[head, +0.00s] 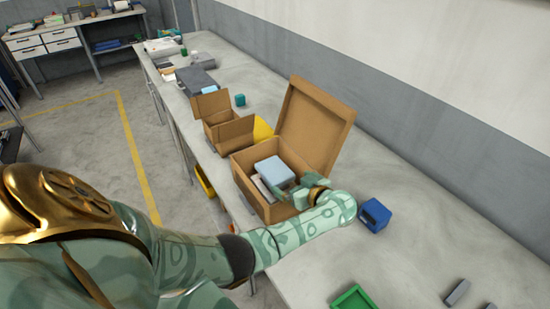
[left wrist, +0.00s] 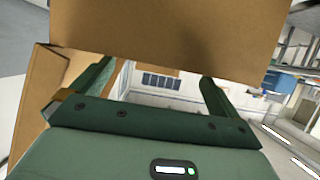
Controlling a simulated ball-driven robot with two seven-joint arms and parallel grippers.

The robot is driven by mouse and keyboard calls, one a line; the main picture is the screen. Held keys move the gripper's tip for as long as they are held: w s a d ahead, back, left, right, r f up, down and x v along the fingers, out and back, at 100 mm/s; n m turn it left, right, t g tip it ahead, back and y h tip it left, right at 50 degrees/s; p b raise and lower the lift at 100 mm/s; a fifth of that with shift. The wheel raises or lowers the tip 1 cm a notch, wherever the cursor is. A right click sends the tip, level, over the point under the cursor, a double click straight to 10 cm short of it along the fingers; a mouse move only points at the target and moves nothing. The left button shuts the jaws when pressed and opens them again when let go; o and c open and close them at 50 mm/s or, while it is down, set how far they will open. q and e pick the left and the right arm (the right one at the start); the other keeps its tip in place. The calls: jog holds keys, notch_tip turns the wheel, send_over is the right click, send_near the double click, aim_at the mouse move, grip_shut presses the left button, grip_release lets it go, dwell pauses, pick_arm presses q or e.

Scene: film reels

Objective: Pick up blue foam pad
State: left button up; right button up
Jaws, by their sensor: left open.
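A light blue pad (head: 274,170), which looks like the blue foam pad, lies on top of a paler flat item inside an open cardboard box (head: 262,205) on the bench. My left gripper (head: 283,190) is at the near right side of that box, beside the pad, and partly hides the box's contents. In the left wrist view its two fingers (left wrist: 156,75) stand apart with nothing held between them. Brown cardboard (left wrist: 165,30) fills the top of that view; the pad cannot be made out there. My right gripper is not in view.
The box's raised lid (head: 316,125) stands behind it. A smaller open carton (head: 222,128) and a yellow item (head: 262,130) are beyond. A dark blue box (head: 374,215) sits right of my wrist. A green tray (head: 353,299) is near the front. Bench space at right is mostly clear.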

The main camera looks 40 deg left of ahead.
aim_at(281, 176)
pick_arm(q)
jog(key=x, duration=0.3)
jog(key=shift+w+a+b, duration=0.1)
jog(key=shift+a+b, duration=0.1)
jog(key=shift+b, duration=0.15)
jog(key=b+x, duration=0.2)
jog(key=x, duration=0.3)
jog(key=shift+f, duration=0.15)
jog(key=c, duration=0.9)
